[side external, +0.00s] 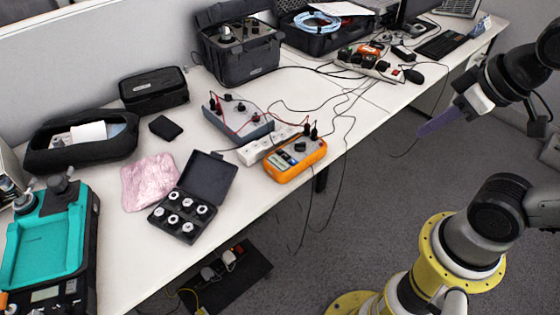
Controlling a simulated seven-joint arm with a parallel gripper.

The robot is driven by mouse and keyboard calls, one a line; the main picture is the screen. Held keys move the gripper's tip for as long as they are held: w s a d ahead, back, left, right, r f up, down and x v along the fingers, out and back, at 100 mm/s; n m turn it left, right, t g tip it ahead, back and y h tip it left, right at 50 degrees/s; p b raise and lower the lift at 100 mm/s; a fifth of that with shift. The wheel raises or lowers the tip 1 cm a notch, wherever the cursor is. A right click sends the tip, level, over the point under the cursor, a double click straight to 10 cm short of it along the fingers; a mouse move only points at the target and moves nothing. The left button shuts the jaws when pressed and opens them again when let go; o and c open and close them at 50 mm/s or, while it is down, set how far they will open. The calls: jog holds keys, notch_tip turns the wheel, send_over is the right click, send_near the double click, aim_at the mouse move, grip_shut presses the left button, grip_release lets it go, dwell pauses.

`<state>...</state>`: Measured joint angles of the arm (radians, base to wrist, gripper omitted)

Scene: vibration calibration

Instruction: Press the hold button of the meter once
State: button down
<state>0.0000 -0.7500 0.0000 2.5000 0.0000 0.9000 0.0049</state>
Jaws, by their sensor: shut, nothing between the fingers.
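The hold button is too small to tell apart from the other buttons. My gripper (425,130) is shut and empty, at the right of the picture beyond the table's front edge. It is well apart from the meter, with clear air between them.
A grey box with leads (238,118) and a white power strip (262,147) are beside the meter. An open black case (205,178) with several weights stands left. Cables (345,130) hang over the table edge. A teal-topped device (45,245) is at the far left.

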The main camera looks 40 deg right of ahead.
jog(key=w+r+m+t, duration=0.2)
jog(key=w+r, duration=0.1)
jog(key=w, duration=0.1)
jog(key=m+t, duration=0.2)
jog(key=m, duration=0.4)
send_over(293, 162)
notch_tip(293, 162, down, 20)
jog(key=shift+s+f+y, duration=0.5)
jog(key=shift+s, duration=0.05)
jog(key=shift+f, duration=4.4)
